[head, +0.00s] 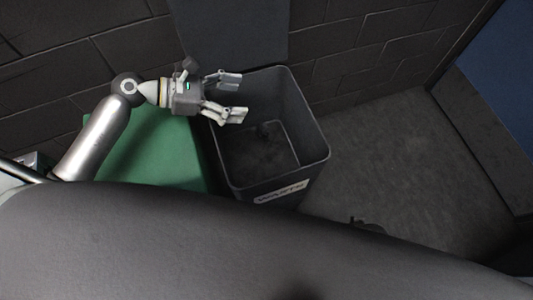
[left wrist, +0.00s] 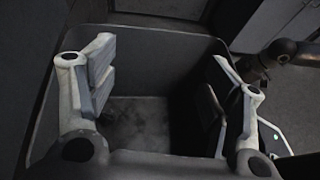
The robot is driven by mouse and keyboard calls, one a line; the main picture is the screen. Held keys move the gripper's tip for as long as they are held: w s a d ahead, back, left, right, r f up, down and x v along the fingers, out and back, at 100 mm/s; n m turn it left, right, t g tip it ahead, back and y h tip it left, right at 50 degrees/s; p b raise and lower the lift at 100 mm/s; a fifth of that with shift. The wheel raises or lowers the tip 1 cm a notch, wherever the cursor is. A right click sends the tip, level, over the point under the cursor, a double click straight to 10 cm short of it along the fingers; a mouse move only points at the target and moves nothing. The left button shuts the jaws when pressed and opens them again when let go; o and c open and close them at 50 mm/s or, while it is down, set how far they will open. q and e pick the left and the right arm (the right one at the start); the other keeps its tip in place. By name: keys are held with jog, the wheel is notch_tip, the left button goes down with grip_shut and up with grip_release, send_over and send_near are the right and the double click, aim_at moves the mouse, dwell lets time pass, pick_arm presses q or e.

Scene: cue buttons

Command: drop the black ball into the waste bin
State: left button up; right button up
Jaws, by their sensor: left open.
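The waste bin (head: 306,125) is a dark grey open-topped box with a white label on its front. Its inside also shows in the left wrist view (left wrist: 165,68). My left gripper (head: 236,97) is above the left part of the bin's opening, with its fingers spread and nothing between them. In the left wrist view the open fingers (left wrist: 163,78) frame the bin's floor. I cannot make out the black ball for certain; a dark shape lies inside the bin by its far wall, and I cannot tell whether it is the ball or shadow. My right gripper cannot be made out.
A green surface (head: 150,155) lies left of the bin, under my left arm. A dark block wall (head: 345,60) stands behind it. Grey floor (head: 400,150) to the right is mostly clear, with a small dark object (head: 367,225) near my body.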

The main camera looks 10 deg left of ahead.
pick_arm(q)
jog(key=v, duration=0.6)
jog(key=shift+s+a+r, duration=0.15)
jog(key=shift+a+r, duration=0.05)
jog(key=shift+a, duration=0.1)
